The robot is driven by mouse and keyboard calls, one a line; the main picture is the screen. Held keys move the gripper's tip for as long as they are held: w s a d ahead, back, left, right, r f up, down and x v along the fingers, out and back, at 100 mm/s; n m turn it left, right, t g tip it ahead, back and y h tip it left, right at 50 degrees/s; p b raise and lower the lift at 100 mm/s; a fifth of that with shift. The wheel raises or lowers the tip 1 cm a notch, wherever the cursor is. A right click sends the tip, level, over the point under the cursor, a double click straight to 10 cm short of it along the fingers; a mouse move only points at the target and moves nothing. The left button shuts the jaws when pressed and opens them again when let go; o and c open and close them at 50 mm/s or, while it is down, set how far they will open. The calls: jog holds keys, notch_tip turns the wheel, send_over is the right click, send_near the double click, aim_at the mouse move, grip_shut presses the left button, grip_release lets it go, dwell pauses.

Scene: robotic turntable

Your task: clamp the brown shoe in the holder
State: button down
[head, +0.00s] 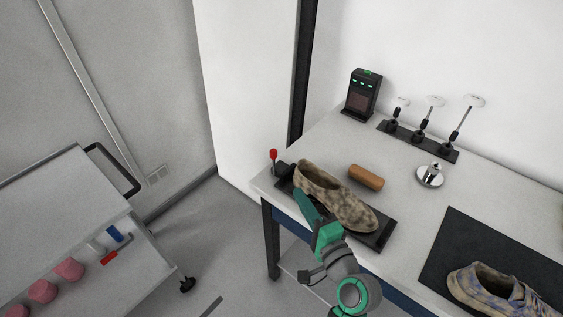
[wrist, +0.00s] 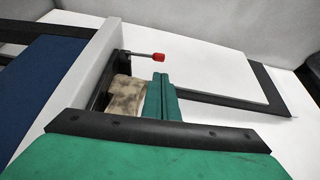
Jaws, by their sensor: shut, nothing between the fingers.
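The mottled brown shoe (head: 340,198) lies lengthwise on the black holder (head: 374,238) near the table's front left edge. Part of it also shows in the wrist view (wrist: 124,92). A lever with a red knob (head: 273,154) stands up at the holder's left end; the knob also shows in the wrist view (wrist: 158,57). My green gripper (head: 298,194) is shut and empty, at the near side of the shoe, short of the lever. In the wrist view its fingers (wrist: 161,92) are together beside the shoe; I cannot tell whether they touch it.
A brown cylinder (head: 366,177) lies behind the shoe. A silver round piece (head: 430,175), a row of upright levers (head: 420,139) and a black box with green lights (head: 362,92) stand farther back. Another shoe (head: 492,287) is on a dark mat (head: 452,243) at right. A cart (head: 62,203) is at left.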

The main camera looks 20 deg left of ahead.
send_near(275, 156)
jog(key=x, duration=0.6)
jog(key=shift+w+a, duration=0.1)
jog(key=shift+w, duration=0.05)
dwell(0.3)
